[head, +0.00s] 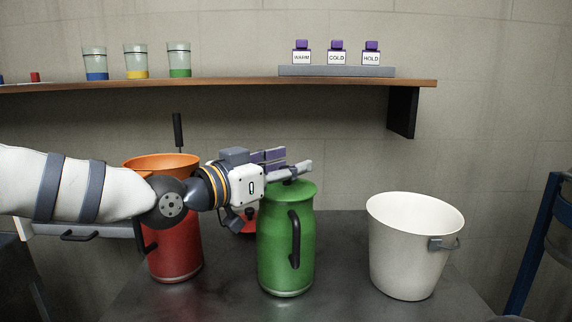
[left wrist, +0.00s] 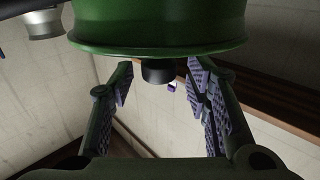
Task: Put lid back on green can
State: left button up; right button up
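The green can (head: 286,250) stands upright on the dark table with its black handle facing me. A green lid (head: 292,190) with a wide rim covers its mouth; I cannot tell whether it is fully seated. In the left wrist view, which looks upside down, the lid's rim (left wrist: 160,48) and short dark knob (left wrist: 158,72) show. My left gripper (head: 290,168) is level just above the lid, coming from the left. Its fingers (left wrist: 165,100) are open, one on each side of the knob, with gaps to it. My right gripper is not in view.
A small red object (head: 243,224) is mostly hidden. A white bucket (head: 408,250) stands right. A wooden shelf (head: 230,83) with cups and labelled bottles runs above.

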pick_arm(q)
jog(key=v, duration=1.2)
